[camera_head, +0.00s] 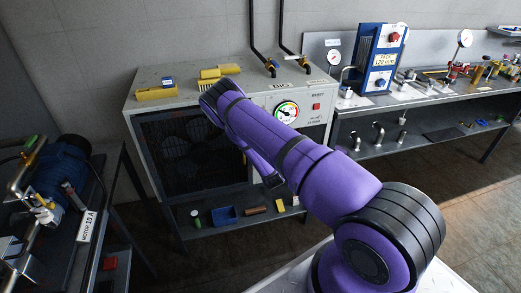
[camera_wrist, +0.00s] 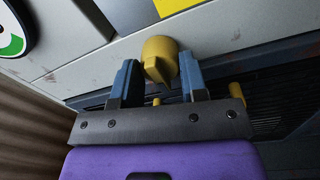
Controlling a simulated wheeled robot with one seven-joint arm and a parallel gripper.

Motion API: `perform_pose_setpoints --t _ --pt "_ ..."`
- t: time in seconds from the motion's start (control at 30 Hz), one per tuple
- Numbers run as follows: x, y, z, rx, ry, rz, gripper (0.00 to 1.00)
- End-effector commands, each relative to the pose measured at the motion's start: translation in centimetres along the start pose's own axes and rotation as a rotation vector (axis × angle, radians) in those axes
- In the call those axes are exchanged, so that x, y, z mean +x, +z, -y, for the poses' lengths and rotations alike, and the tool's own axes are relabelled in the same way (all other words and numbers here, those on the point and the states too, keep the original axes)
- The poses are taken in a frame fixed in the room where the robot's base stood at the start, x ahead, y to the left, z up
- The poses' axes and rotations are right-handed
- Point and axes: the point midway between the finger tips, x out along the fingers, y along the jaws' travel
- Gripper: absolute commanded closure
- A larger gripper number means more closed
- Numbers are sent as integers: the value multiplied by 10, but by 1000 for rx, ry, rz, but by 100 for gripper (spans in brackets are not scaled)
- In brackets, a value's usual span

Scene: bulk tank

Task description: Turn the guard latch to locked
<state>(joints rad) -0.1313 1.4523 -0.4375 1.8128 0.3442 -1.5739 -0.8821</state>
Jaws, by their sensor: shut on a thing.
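The guard latch shows as a yellow rounded knob (camera_wrist: 160,52) on the grey front of the cabinet, in the wrist view. My gripper (camera_wrist: 158,75) has its two blue fingers on either side of the knob and is shut on it. The lower part of the knob sits between the fingers. Any locked or unlocked marking is not visible. In the head view my purple arm reaches across the cabinet (camera_head: 160,117) and hides the latch and the gripper.
The cabinet carries a round gauge (camera_head: 286,112), a red button (camera_head: 316,106) and yellow blocks (camera_head: 156,93) on top. A dark mesh guard (camera_head: 180,155) covers its front. A bench with a blue motor (camera_head: 62,173) stands left; another bench (camera_head: 430,100) stands right.

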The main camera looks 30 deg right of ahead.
Motion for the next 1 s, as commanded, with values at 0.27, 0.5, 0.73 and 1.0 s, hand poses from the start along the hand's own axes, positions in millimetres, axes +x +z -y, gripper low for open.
perform_pose_setpoints --t 0.27,0.5,0.73,1.0 --pt "-1 0 1 -35 -2 -1 84" --pt "-1 0 1 -36 -2 0 84" --pt "-1 0 1 -35 -2 -1 35" --pt "-1 0 0 -35 -2 -1 35"
